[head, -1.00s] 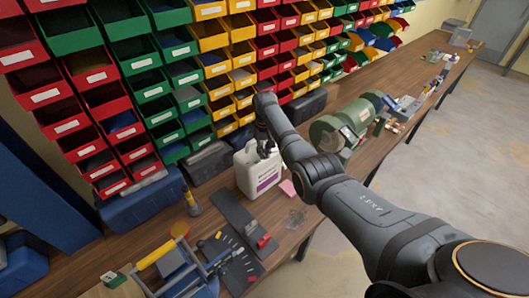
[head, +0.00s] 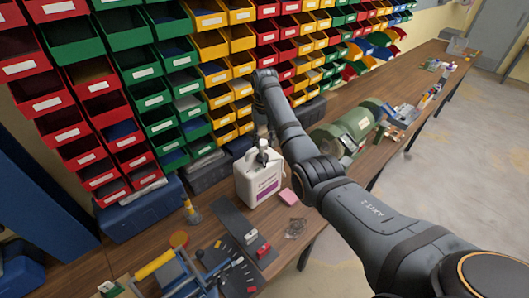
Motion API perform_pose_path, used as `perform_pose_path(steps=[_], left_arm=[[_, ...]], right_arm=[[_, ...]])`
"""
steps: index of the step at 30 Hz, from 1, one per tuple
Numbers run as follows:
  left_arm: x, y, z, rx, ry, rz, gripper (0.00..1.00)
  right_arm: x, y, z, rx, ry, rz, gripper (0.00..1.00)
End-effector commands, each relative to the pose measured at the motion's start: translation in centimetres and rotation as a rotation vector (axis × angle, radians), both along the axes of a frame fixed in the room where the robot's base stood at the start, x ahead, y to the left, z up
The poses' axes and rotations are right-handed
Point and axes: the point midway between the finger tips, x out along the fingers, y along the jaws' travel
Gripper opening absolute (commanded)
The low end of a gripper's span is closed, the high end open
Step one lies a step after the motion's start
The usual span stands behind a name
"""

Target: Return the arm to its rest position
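My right arm (head: 380,220) comes in from the lower right, bends at a dark joint and reaches up in front of the bin wall. My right gripper (head: 262,143) shows only as a small dark shape by the top of a white jug (head: 257,184). Its fingers cannot be made out, and I cannot tell whether it touches the jug. The jug stands upright on the bench with a label on its front. My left gripper is not in view.
A wooden bench (head: 322,215) runs along a wall of red, green and yellow bins (head: 211,72). A green bench grinder (head: 357,122) stands right of my arm. A pink block (head: 289,196) lies near the jug. A blue-framed tool (head: 178,272) is at the front left. Grey floor is clear at right.

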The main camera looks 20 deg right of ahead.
Motion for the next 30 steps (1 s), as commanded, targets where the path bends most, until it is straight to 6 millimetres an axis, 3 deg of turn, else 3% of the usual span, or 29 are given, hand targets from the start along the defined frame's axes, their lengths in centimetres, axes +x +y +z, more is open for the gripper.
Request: perform_pose_path(steps=[6,20,23,25,30], left_arm=[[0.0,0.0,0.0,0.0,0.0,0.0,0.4],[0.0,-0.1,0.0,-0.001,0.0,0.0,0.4],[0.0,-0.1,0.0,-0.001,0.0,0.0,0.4],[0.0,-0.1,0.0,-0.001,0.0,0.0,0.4],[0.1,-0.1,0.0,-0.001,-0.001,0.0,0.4]], right_arm=[[0.0,0.0,1.8,0.0,0.001,0.0,0.34],[-0.1,-0.1,1.4,-0.001,-0.001,0.001,0.34],[-1.1,-0.4,-1.4,-0.009,-0.012,0.006,0.34],[-2.7,-0.7,-4.7,-0.02,-0.032,0.014,0.34],[-9.6,-1.5,-12.5,-0.06,-0.106,0.055,0.34]])
